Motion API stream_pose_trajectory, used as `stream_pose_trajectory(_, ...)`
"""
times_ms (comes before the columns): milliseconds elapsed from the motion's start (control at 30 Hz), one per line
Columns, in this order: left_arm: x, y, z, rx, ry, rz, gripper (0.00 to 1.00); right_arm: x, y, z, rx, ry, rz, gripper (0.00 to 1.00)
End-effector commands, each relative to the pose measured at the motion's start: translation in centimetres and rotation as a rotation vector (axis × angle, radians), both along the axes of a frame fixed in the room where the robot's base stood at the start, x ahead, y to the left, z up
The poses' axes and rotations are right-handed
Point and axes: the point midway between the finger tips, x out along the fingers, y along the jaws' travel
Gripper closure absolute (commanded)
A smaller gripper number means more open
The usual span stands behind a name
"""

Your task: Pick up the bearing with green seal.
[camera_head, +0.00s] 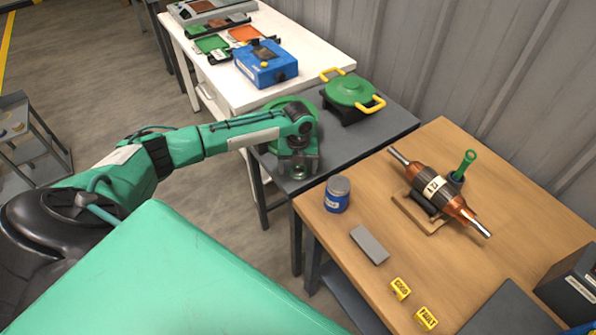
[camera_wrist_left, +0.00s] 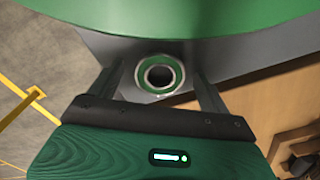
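The bearing with green seal (camera_wrist_left: 160,76) is a small ring with a dark bore, a pale rim and a green band, on the grey table top. In the left wrist view it lies between the tips of my open left gripper (camera_wrist_left: 158,80), with a gap on each side. In the head view my left gripper (camera_head: 298,168) points down over the grey table (camera_head: 345,140), and I cannot make out the bearing clearly there. Whether the fingers are level with the bearing or above it is hard to tell. My right gripper is not in view.
A large green round part (camera_wrist_left: 180,15) is close beside the bearing. A green lid with yellow handles (camera_head: 350,88) is behind right. The wooden bench (camera_head: 480,225) holds a rotor (camera_head: 435,187), a blue can (camera_head: 337,194) and a grey block (camera_head: 369,245).

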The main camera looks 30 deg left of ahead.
Motion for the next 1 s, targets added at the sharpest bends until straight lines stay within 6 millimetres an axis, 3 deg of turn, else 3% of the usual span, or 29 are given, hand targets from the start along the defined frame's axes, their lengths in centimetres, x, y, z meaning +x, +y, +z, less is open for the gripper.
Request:
stream_pose_trajectory(33,0.0,0.0,0.0,0.000,0.000,0.000,0.29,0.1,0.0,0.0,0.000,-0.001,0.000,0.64)
stream_pose_trajectory(267,0.0,0.0,0.0,0.000,0.000,0.000,0.73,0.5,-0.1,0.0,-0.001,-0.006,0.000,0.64)
stream_pose_trajectory(667,0.1,0.0,0.9,-0.002,-0.003,-0.001,0.73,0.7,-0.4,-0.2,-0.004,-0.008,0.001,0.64)
stream_pose_trajectory(867,0.2,0.0,4.0,0.000,-0.006,0.000,0.73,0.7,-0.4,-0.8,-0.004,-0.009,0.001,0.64)
stream_pose_trajectory(1000,0.2,0.1,7.7,-0.001,-0.007,-0.001,0.73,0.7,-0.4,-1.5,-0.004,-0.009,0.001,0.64)
